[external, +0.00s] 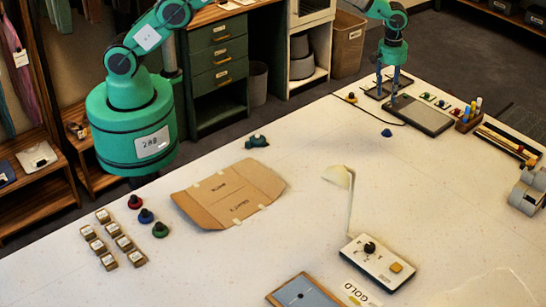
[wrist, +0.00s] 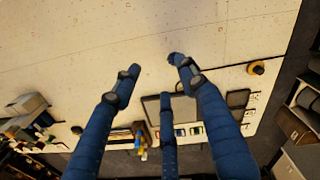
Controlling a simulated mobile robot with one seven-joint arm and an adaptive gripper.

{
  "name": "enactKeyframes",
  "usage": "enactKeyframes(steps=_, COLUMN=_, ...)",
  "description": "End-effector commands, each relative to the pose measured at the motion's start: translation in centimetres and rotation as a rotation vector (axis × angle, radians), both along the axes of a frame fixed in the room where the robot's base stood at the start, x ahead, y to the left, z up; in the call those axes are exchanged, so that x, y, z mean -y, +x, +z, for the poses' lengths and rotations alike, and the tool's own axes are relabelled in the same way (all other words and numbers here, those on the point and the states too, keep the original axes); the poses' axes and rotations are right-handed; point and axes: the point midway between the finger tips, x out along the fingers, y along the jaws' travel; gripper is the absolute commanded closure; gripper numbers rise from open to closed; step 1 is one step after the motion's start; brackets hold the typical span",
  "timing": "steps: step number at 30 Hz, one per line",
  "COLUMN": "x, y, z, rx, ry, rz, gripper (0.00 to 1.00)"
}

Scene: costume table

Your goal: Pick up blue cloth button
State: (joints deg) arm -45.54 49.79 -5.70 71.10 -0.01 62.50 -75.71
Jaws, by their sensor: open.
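A small blue domed piece (external: 387,133), which looks like the blue cloth button, sits on the white table in front of the dark grey pad (external: 420,113). My gripper (external: 386,94) hangs fingers down above the pad area, behind the blue piece and apart from it in the picture. Its blue fingers are spread and empty. In the wrist view my gripper (wrist: 155,68) shows three spread fingers with bare table between the upper two tips. I cannot tell the button apart from the blue fingertips there.
A yellow knob piece (external: 351,97) stands left of the pad; it also shows in the wrist view (wrist: 257,68). A pen holder (external: 468,119) stands right of the pad. A lamp (external: 340,178) and a cardboard sheet (external: 228,196) lie nearer. The table between is mostly clear.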

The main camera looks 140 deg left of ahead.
Motion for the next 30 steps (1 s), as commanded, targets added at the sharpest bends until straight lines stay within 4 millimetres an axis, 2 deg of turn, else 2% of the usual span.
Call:
enactKeyframes(steps=1, x=-1.5, y=-0.6, z=-1.3, rx=-0.006, ry=-0.007, rz=0.036, gripper=0.57)
enactKeyframes(steps=3, x=-3.0, y=-1.2, z=-2.8, rx=-0.012, ry=-0.014, rz=0.080, gripper=0.57)
enactKeyframes(steps=10, x=-6.1, y=-2.7, z=-6.0, rx=-0.023, ry=-0.029, rz=0.173, gripper=0.57)
enactKeyframes(steps=26, x=-6.6, y=-3.0, z=-6.8, rx=-0.026, ry=-0.031, rz=0.189, gripper=0.57)
enactKeyframes(steps=30, x=-6.6, y=-3.0, z=-7.7, rx=-0.026, ry=-0.031, rz=0.189, gripper=0.57)
